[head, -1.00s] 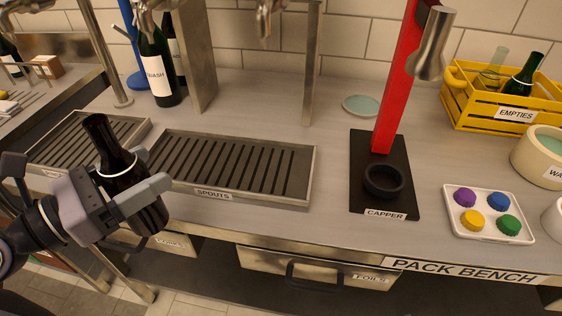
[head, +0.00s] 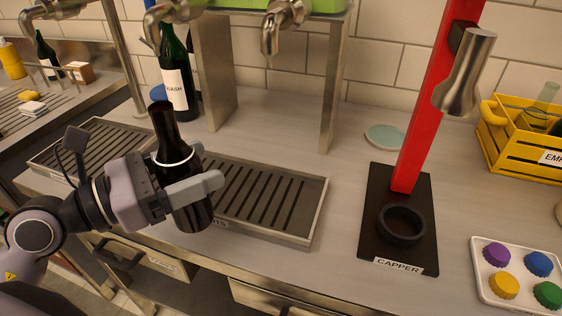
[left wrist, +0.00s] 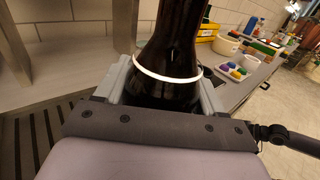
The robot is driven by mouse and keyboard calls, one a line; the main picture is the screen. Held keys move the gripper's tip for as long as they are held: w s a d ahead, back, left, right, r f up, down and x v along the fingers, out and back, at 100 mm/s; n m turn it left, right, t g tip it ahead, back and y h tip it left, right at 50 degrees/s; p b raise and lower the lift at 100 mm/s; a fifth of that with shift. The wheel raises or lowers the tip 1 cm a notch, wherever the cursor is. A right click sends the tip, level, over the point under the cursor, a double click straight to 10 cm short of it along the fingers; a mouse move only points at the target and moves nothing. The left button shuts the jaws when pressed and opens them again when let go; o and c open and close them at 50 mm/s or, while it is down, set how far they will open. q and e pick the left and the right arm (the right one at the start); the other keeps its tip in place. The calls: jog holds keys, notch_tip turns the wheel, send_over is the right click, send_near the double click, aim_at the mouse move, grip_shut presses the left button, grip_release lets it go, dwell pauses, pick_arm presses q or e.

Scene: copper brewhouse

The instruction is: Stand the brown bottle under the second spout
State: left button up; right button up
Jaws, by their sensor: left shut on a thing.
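The brown bottle (head: 172,128), dark with a pale neck band, is held nearly upright in my left gripper (head: 199,172). Its base appears in front of the left end of the slatted spouts tray (head: 272,197); contact cannot be told. The left wrist view shows the bottle (left wrist: 172,60) between both fingers. Metal spouts hang above: one at far left (head: 50,9), one behind the bottle (head: 166,22), and one to the right (head: 281,25) over the tray. My right gripper is not in view.
A green bottle (head: 177,75) labelled WASH stands behind the trays, near a metal post (head: 214,70). Another post (head: 333,85) stands behind the spouts tray. The capper base (head: 398,185) and red column (head: 425,110) are to the right. A cap tray (head: 482,280) sits at far right.

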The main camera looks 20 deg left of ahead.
pick_arm(q)
jog(key=f+b+x, duration=0.3)
jog(key=b+x, duration=0.2)
jog(key=x, duration=0.9)
jog(key=shift+w+f, duration=0.2)
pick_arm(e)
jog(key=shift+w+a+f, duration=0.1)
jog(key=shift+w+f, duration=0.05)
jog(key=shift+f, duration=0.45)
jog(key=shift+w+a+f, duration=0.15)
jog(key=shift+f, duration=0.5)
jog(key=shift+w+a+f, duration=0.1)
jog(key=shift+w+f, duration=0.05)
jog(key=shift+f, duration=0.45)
pick_arm(q)
jog(key=shift+d, duration=0.1)
jog(key=shift+f, duration=0.2)
jog(key=o, duration=1.2)
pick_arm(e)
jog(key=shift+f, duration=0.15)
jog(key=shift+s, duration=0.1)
